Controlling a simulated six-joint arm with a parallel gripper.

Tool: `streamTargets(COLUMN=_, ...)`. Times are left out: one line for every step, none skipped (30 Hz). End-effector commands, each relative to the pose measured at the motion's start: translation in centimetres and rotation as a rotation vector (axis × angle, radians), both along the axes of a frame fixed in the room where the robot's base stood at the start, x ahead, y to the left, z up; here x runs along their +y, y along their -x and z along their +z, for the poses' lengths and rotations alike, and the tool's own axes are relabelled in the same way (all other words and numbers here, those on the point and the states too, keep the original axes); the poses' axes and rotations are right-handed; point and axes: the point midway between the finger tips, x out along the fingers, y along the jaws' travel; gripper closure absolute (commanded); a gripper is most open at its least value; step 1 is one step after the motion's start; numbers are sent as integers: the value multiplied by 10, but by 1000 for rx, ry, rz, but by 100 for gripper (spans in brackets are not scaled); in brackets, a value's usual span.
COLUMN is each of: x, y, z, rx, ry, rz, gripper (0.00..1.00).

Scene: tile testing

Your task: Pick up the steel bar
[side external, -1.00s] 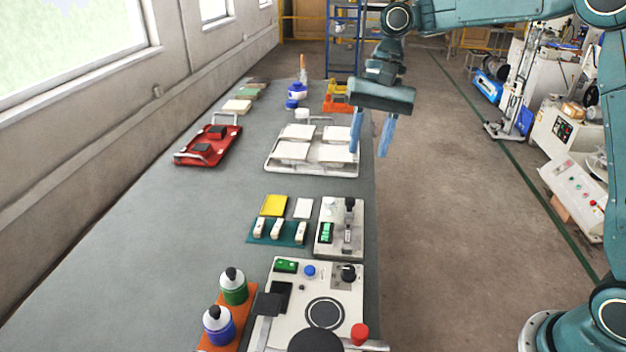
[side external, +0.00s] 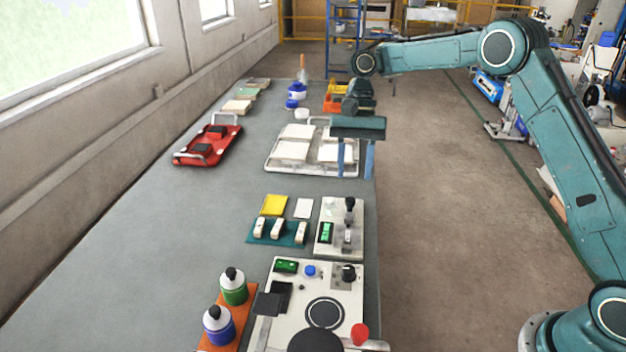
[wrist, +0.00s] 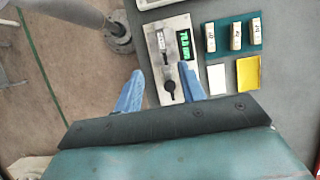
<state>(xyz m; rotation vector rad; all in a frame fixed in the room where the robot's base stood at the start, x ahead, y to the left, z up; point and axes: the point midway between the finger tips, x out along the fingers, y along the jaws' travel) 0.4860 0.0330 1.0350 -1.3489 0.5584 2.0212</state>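My gripper (side external: 355,172) is open, its two blue fingers pointing down over the right edge of the bench by the white tile tray. In the wrist view my gripper (wrist: 162,74) has nothing between its fingers. A tester box (side external: 325,246) with a green display and black knob lies nearer the camera; a small silvery piece (side external: 347,236) sits on it. The box also shows in the wrist view (wrist: 151,50), ahead of the fingertips. Several pale labelled bars (side external: 279,228) lie on a teal mat (side external: 252,238) beside it.
The white tray (side external: 270,169) holds pale tiles. A red tray (side external: 221,150) lies to its left. A larger machine (side external: 285,325) and two bottles (side external: 234,291) stand at the near end. A yellow tile (side external: 274,204) lies behind the bars. The left bench is clear.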

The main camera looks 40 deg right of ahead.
Motion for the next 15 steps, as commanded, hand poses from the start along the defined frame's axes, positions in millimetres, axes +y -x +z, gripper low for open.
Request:
streamTargets(x=1, y=0, z=-1, rx=0, ry=-1, rz=-1, gripper=60)
streamTargets(x=1, y=1, z=-1, rx=1, ry=-2, rz=-1, gripper=60)
streamTargets(x=2, y=1, z=-3, rx=1, ry=-3, rz=0, gripper=60)
streamTargets(x=2, y=1, z=-3, rx=2, ry=-3, rz=-1, gripper=60)
streamTargets(x=3, y=2, z=-4, rx=2, ry=-3, rz=-1, gripper=60)
streamTargets(x=4, y=2, z=-6, rx=3, ry=-4, rz=-1, gripper=60)
streamTargets(x=4, y=2, z=-7, rx=3, ry=-4, rz=-3, gripper=60)
streamTargets(x=4, y=2, z=-8, rx=3, ry=-5, rz=-2, gripper=60)
streamTargets(x=5, y=3, z=-10, rx=3, ry=-5, rz=-3, gripper=60)
streamTargets(x=5, y=3, z=-11, rx=2, ry=-5, rz=-3, gripper=60)
streamTargets(x=6, y=3, z=-12, rx=3, ry=-6, rz=-2, gripper=60)
streamTargets(x=6, y=4, z=-13, rx=2, ry=-5, rz=-3, gripper=60)
streamTargets(x=7, y=4, z=-15, rx=2, ry=-5, rz=-2, gripper=60)
streamTargets(x=7, y=5, z=-16, rx=1, ry=-5, rz=-2, gripper=60)
streamTargets(x=7, y=5, z=-18, rx=2, ry=-4, rz=-2, gripper=60)
